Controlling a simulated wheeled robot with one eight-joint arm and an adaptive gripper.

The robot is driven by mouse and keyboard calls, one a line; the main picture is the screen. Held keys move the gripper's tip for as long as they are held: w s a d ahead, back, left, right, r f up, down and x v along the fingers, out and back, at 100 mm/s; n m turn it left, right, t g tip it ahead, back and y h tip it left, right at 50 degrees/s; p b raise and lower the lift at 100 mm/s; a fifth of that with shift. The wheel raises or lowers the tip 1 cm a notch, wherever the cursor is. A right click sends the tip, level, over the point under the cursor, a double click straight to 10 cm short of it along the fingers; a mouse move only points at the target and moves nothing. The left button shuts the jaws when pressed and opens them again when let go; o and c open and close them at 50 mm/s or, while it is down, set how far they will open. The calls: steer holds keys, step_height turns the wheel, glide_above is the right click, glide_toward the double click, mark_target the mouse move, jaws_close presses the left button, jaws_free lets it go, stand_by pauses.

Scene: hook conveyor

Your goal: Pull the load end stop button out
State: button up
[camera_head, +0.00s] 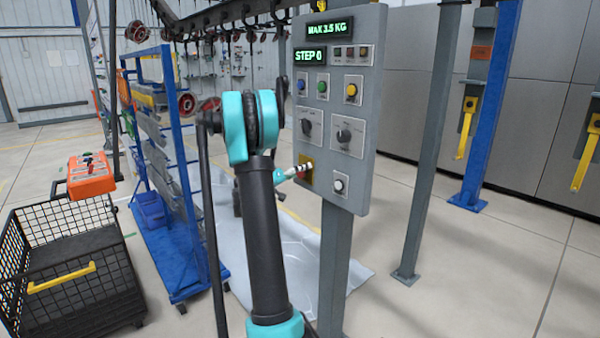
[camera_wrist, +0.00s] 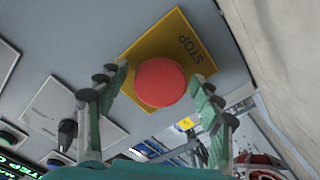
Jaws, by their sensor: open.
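The red round stop button (camera_wrist: 161,82) sits on a yellow square plate marked STOP (camera_wrist: 185,42) in the wrist view. In the head view the yellow plate (camera_head: 306,172) is on the lower left of the grey control panel (camera_head: 368,100). My gripper (camera_wrist: 160,84) is open, its two fingers on either side of the button in the picture. I see a gap between the button and each finger, and cannot tell how deep the fingertips reach. In the head view my gripper (camera_head: 304,167) is at the plate and hides most of the button.
The panel has two knobs (camera_head: 344,133), coloured buttons (camera_head: 352,90), a white button (camera_head: 339,185) below right of the plate and a display reading STEP 0 (camera_head: 310,56). A blue rack (camera_head: 187,180) and a black mesh cart (camera_head: 75,270) stand left. Floor at right (camera_head: 480,270) is mostly clear.

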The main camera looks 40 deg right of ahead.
steer(key=shift+c, duration=0.6)
jaws_close()
steer(key=shift+s+a, duration=0.1)
steer(key=shift+a, duration=0.55)
steer(key=shift+o, duration=0.6)
jaws_free()
steer(key=shift+a, duration=0.1)
steer(key=a, duration=1.2)
steer(key=shift+s, duration=0.45)
